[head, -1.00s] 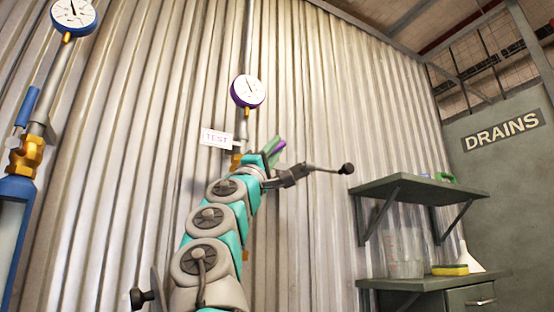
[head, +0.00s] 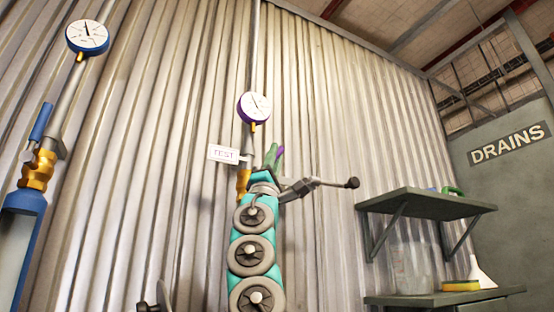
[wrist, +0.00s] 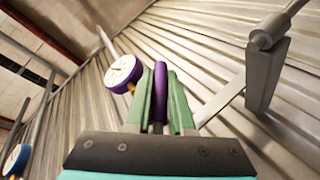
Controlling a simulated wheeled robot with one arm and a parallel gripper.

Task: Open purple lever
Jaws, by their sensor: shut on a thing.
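The purple lever (wrist: 160,84) stands between the green fingers of my gripper (wrist: 159,76) in the wrist view, and the fingers are shut on it. In the head view, the lever's purple tip (head: 280,152) shows just right of my gripper (head: 271,154), pointing nearly straight up. The brass valve body (head: 243,180) is partly hidden behind my arm. A purple-rimmed gauge (head: 254,107) sits above it on the pipe, and it also shows left of the fingers in the wrist view (wrist: 123,74).
A white TEST tag (head: 224,154) hangs left of the pipe. A blue-rimmed gauge (head: 88,37) and a blue lever (head: 41,122) are on another pipe at left. Shelves (head: 425,204) with a jug, sponge and funnel stand at right. Corrugated wall lies close behind.

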